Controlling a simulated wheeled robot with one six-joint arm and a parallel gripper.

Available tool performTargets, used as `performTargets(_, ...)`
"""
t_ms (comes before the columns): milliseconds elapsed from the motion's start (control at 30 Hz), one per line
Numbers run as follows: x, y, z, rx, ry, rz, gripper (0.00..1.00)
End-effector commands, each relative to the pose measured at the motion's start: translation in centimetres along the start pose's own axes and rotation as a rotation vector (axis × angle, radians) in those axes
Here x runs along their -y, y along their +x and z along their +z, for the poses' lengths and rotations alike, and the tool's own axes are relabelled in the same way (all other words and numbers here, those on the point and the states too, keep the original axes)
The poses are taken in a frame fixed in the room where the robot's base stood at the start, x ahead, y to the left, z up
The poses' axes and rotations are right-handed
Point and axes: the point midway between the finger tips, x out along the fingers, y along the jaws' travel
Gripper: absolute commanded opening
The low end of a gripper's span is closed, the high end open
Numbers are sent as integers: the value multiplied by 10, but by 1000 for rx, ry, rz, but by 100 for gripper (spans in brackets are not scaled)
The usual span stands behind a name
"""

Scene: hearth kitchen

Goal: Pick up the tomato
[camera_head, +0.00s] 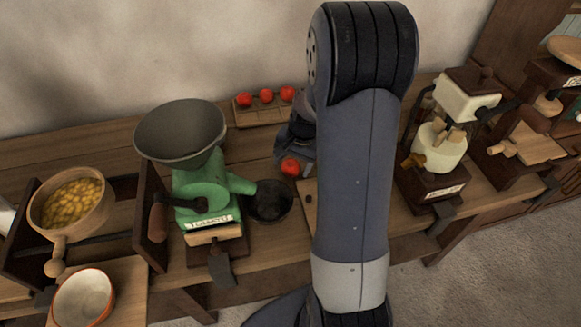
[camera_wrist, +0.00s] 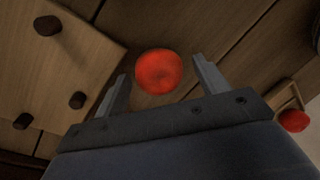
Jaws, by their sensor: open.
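A red tomato (camera_wrist: 158,71) lies on the wooden counter in the wrist view, between and just beyond the two fingertips of my gripper (camera_wrist: 160,82). The fingers are apart and nothing is held between them. In the head view a tomato (camera_head: 291,167) shows on the counter right below my gripper (camera_head: 300,150), which is partly hidden by my arm. Three more tomatoes, such as the middle one (camera_head: 267,96), sit in a wooden tray (camera_head: 243,121) at the back. Another red tomato (camera_wrist: 293,121) shows at the right edge of the wrist view.
A green mill (camera_head: 205,190) labelled for tomatoes, with a grey hopper (camera_head: 181,131), stands left of the tomato. A dark bowl (camera_head: 269,202) sits under its spout. A pegged board (camera_wrist: 70,60) lies close to the left finger. A cream mill (camera_head: 440,147) stands right of my arm.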

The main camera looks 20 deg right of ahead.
Motion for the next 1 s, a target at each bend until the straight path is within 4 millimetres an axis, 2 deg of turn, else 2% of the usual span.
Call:
performTargets(133, 0, 0, 0, 0, 0, 0, 68)
performTargets(700, 0, -1, 0, -1, 0, -1, 21)
performTargets(1000, 2, -6, -1, -4, -1, -2, 21)
